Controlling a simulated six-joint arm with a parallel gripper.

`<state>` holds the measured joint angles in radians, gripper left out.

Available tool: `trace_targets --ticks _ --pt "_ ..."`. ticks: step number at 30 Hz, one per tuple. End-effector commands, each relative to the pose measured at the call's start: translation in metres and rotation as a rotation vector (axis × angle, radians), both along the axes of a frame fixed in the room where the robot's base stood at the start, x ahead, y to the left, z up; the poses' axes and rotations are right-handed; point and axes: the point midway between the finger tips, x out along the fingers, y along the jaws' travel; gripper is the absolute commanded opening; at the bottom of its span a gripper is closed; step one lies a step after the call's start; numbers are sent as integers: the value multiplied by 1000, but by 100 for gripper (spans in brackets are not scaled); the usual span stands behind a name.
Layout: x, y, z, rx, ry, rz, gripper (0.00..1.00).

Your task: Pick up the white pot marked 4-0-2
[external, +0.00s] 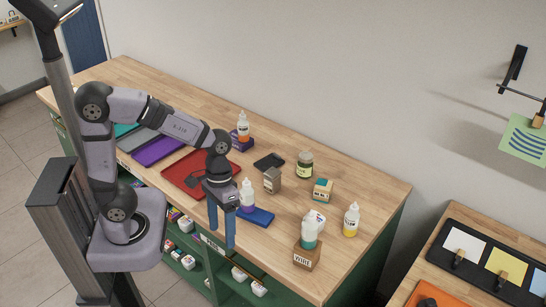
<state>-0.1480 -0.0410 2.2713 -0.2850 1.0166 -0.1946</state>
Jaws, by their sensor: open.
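My gripper (221,238) hangs with its two blue fingers pointing down and apart, open, with nothing seen between them. In the picture it overlaps the front edge of the wooden worktop, above the open green shelves. Several small white pots stand on these shelves, among them a white pot (259,289) at the lower right and another white pot (188,262) to the left. Their markings are too small to read, so I cannot tell which one is marked 4-0-2. The gripper appears apart from them. The shelf part behind the fingers is partly hidden.
The worktop's back right is mostly clear.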

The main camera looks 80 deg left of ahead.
Motion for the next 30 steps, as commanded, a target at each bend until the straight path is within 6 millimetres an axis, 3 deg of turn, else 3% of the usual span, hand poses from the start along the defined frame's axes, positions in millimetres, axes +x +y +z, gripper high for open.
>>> trace_targets --ticks 5,8,14,18,22,24,30 --pt "50 -1 -4 -182 86 355 67" --pt "93 7 -5 -335 154 619 67" --pt "181 53 -4 -678 282 1093 67" --pt "227 102 -3 -911 357 1339 67" --pt "252 142 -9 -1083 411 1482 67" --pt "250 135 -35 -1068 413 1471 67" --pt "251 135 -74 -1067 404 1465 67"
